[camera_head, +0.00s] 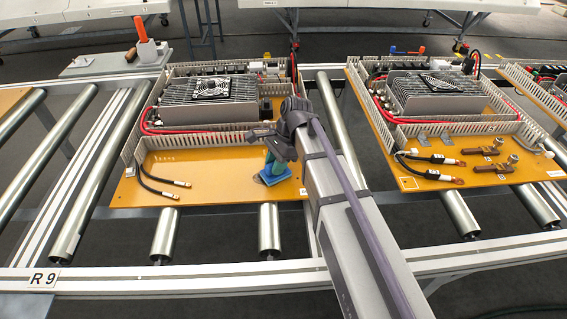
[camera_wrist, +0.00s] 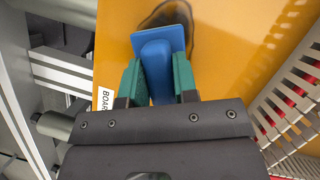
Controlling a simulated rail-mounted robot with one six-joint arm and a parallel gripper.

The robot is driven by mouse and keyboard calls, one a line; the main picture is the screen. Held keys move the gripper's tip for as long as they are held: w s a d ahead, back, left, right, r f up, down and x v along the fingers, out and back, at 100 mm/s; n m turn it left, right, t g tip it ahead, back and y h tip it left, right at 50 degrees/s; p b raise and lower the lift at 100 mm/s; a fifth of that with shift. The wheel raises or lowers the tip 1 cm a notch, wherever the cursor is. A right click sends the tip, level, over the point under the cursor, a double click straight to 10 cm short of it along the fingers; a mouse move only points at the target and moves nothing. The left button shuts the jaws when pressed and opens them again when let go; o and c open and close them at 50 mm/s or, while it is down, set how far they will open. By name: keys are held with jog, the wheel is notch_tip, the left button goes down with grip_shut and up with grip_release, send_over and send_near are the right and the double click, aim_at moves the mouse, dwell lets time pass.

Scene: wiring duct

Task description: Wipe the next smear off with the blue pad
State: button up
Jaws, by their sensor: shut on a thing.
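My gripper (camera_wrist: 157,80) is shut on the blue pad (camera_wrist: 161,35) by its handle, between two green fingers. In the head view my gripper (camera_head: 276,163) is low over the front right part of the orange board (camera_head: 215,185), and the blue pad (camera_head: 272,178) is at or just above its surface; whether it touches cannot be told. In the wrist view a dark brown smear (camera_wrist: 188,20) lies on the orange board around the pad's far edge and right side. The pad partly covers the smear.
A slotted grey duct wall (camera_wrist: 295,95) stands right of the pad in the wrist view. Two black cables (camera_head: 160,185) lie on the board's left part. A fan-topped heatsink unit (camera_head: 210,92) stands behind. A second board (camera_head: 440,180) sits to the right on the rollers.

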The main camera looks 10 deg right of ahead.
aim_at(287, 169)
jog(key=shift+a+f, duration=0.15)
jog(key=shift+a, duration=1.65)
jog(key=shift+w+a, duration=0.2)
jog(key=shift+a, duration=1.6)
jog(key=shift+w, duration=0.2)
jog(key=shift+s+d, duration=0.15)
jog(key=shift+d, duration=2.6)
jog(key=shift+s+d, duration=0.1)
jog(key=shift+d, duration=2.6)
jog(key=shift+a, duration=0.1)
jog(key=shift+w+a, duration=0.15)
jog(key=shift+a, duration=2.5)
jog(key=shift+w+a, duration=0.1)
jog(key=shift+a, duration=2.55)
